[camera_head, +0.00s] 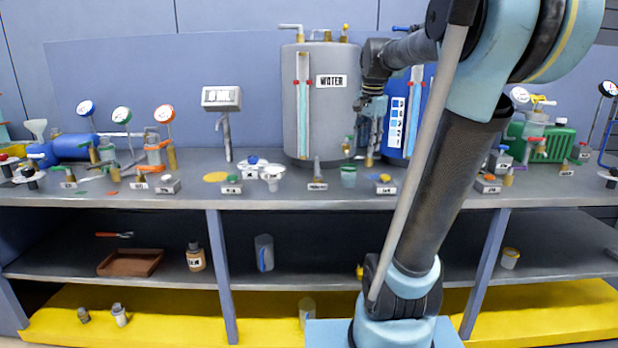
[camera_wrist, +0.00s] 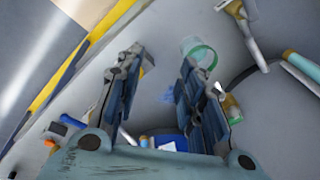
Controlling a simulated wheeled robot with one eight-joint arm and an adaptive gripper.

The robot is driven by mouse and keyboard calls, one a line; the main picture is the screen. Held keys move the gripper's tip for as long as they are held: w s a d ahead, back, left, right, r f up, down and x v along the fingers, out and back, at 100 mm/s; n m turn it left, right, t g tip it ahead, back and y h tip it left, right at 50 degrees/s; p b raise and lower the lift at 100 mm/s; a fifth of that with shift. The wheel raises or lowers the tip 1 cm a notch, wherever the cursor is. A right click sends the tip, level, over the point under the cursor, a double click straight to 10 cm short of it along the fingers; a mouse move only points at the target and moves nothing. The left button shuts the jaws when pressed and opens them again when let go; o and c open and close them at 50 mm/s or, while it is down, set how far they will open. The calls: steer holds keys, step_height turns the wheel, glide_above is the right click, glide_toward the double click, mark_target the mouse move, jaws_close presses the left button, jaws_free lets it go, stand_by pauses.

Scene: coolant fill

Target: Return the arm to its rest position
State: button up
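My arm reaches up from the front right and bends over the bench in the head view. My gripper (camera_head: 372,108) hangs in front of the grey WATER tank (camera_head: 317,125) and the blue tank beside it, above the bench top. In the wrist view my gripper (camera_wrist: 162,65) has its two fingers spread apart, with nothing held between them. A clear cup with a green rim (camera_wrist: 200,52) lies beyond the right fingertip. A small green cup (camera_head: 348,176) stands on the bench below my gripper. The arm partly hides the blue tank.
The grey bench (camera_head: 120,197) carries gauges, valves, a blue pump (camera_head: 73,146), a green machine (camera_head: 546,142) and a panel on a post (camera_head: 221,99). The shelf below holds a brown tray (camera_head: 130,263) and a brown bottle (camera_head: 195,257). Open air lies left of my arm.

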steer(key=s+f+n, duration=1)
steer(key=s+f, duration=1.4)
steer(key=f, duration=0.1)
steer(key=shift+d+f+n, duration=0.15)
steer(key=shift+f+n, duration=0.25)
steer(key=shift+w+f, duration=0.2)
steer(key=shift+w, duration=0.2)
